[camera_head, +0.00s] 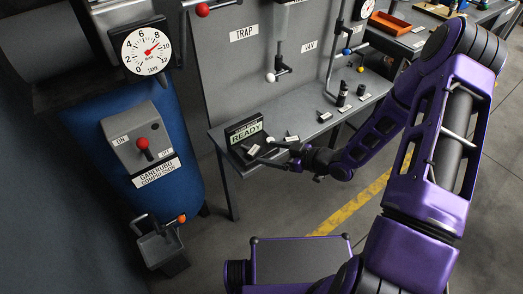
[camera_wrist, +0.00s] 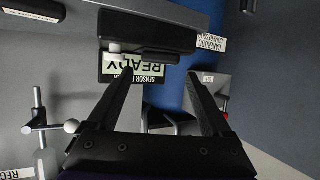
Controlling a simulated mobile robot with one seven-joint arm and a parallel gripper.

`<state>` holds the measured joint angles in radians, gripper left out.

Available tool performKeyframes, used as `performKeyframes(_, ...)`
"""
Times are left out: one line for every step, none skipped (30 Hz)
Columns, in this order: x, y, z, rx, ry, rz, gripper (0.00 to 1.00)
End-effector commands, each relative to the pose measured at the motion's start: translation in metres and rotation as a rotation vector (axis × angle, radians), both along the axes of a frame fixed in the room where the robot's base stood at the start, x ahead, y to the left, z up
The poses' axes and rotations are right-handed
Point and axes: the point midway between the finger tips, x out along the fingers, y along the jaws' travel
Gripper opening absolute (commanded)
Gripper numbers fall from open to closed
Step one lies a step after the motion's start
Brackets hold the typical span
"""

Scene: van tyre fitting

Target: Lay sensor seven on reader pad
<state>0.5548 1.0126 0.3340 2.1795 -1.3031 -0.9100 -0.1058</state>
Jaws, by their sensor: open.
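The reader's display (camera_head: 245,130) stands at the near left end of the grey bench and shows "READY". It appears upside down in the wrist view (camera_wrist: 150,75), with "SENSOR" lettering on its frame. The pad surface itself is not clearly visible. My gripper (camera_head: 278,156) is low over that bench end, just in front of the display. In the wrist view my gripper (camera_wrist: 161,80) has its two dark fingers wide apart, with nothing seen held between them. Small labelled cards (camera_head: 292,139) lie by the gripper. Their print is too small to read, so I cannot tell which part is sensor seven.
The bench (camera_head: 300,115) holds several small dark parts (camera_head: 342,97) with white cards farther right. A grey board (camera_head: 235,75) marked "TRAP" rises behind. A blue compressor (camera_head: 175,195) with a red-knobbed switch stands left. An orange tray (camera_head: 388,24) lies far back.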

Motion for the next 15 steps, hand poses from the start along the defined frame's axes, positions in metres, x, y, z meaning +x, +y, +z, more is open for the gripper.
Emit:
performKeyframes(-0.006,-0.011,0.006,-0.001,0.0,-0.004,0.84)
performKeyframes(-0.009,-0.016,0.008,-0.001,0.0,-0.005,0.84)
performKeyframes(-0.014,-0.023,0.012,-0.001,0.0,-0.004,0.84)
performKeyframes(-0.017,-0.028,0.014,-0.001,0.0,-0.005,0.84)
performKeyframes(-0.02,-0.032,0.016,-0.002,-0.001,-0.004,0.84)
performKeyframes(-0.024,-0.038,0.019,-0.002,-0.001,-0.004,0.84)
performKeyframes(-0.027,-0.042,0.021,-0.001,0.0,-0.003,0.84)
performKeyframes(-0.029,-0.045,0.023,-0.001,0.0,-0.003,0.84)
performKeyframes(-0.032,-0.049,0.025,-0.001,0.001,-0.002,0.84)
performKeyframes(-0.034,-0.052,0.026,-0.001,0.001,-0.002,0.84)
performKeyframes(-0.035,-0.054,0.027,0.0,0.0,-0.003,0.84)
performKeyframes(-0.037,-0.056,0.028,0.0,-0.001,-0.002,0.84)
performKeyframes(-0.038,-0.058,0.029,0.0,0.0,-0.001,0.84)
performKeyframes(-0.039,-0.059,0.029,0.001,-0.001,0.0,0.84)
performKeyframes(-0.04,-0.059,0.03,0.001,0.0,0.0,0.84)
